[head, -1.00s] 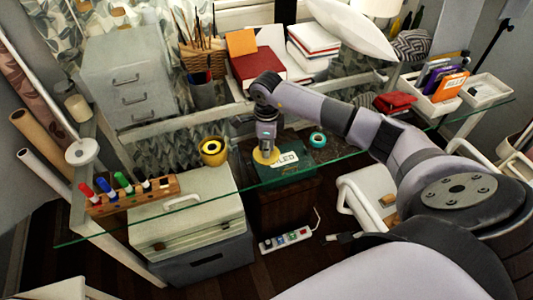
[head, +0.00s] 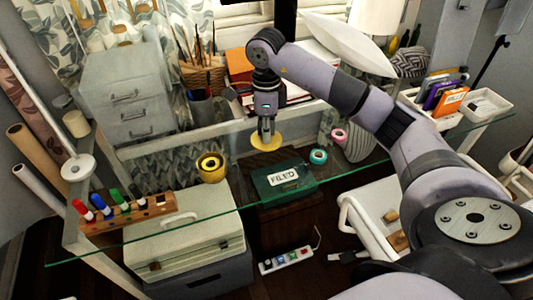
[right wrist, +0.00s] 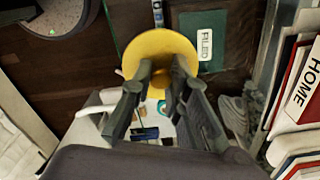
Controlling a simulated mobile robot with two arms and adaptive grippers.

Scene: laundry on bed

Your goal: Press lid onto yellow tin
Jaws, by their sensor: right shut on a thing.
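The yellow tin (head: 211,168) stands open on the glass desk in the head view, with its dark inside showing. My right gripper (head: 267,132) points down and is shut on the flat round yellow lid (head: 266,143). The lid hangs behind the green box, to the right of the tin and apart from it. In the right wrist view, the lid (right wrist: 160,42) shows at the fingertips (right wrist: 163,70), partly covered by the fingers. I cannot make out the tin there. My left gripper is not in view.
A green box labelled FILED (head: 284,178) sits right of the tin, with teal tape (head: 318,156) and pink tape (head: 338,135) beyond it. A marker rack (head: 127,214) stands at the left. A pencil basket (head: 204,72) is behind. Glass between tin and rack looks clear.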

